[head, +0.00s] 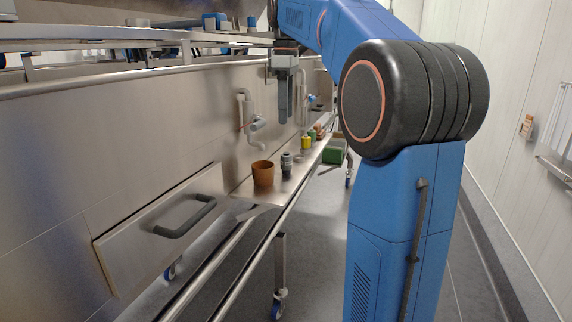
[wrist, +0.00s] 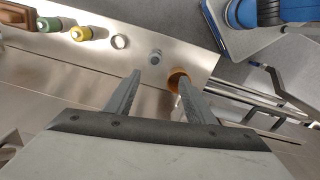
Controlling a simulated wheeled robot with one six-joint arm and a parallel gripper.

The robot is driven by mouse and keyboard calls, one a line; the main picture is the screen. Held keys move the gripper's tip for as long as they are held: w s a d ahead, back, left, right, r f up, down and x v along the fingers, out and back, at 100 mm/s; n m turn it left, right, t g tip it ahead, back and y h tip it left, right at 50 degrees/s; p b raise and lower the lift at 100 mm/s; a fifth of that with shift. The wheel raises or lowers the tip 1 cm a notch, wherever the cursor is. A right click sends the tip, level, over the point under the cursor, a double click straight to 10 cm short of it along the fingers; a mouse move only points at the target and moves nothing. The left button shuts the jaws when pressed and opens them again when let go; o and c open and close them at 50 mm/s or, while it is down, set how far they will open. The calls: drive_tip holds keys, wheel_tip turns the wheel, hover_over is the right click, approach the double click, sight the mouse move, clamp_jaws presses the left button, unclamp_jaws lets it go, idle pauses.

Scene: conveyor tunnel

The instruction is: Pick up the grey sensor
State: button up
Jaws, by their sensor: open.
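The grey sensor (head: 286,165) is a small upright dark grey cylinder on the steel shelf (head: 250,190), right beside an orange-brown cup (head: 263,174). In the wrist view the sensor (wrist: 154,57) shows beyond my fingertips, between their lines, with the cup (wrist: 178,76) close to its right and partly hidden by the right finger. My gripper (head: 285,120) hangs above the shelf, pointing down, with its fingers apart and nothing between them. In the wrist view my gripper (wrist: 159,76) is open, and the sensor is clear of both fingers.
A pale ring (wrist: 120,42), a yellow-green item (wrist: 80,34) and a green item (wrist: 48,24) stand farther along the shelf. A steel wall with pipe fittings (head: 257,125) backs the shelf. A green crate (head: 335,155) is beyond, and a steel rail runs along the front.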

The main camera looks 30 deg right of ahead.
sight(287, 153)
drive_tip(key=f, duration=1.1)
drive_tip(key=w+d+f, duration=0.1)
drive_tip(key=f, duration=0.4)
drive_tip(key=shift+f, duration=0.35)
drive_tip(key=shift+w, duration=0.1)
drive_tip(key=c, duration=1.2)
drive_tip(key=shift+r, duration=0.15)
wheel_tip(287, 153, up, 10)
drive_tip(key=shift+f, duration=0.1)
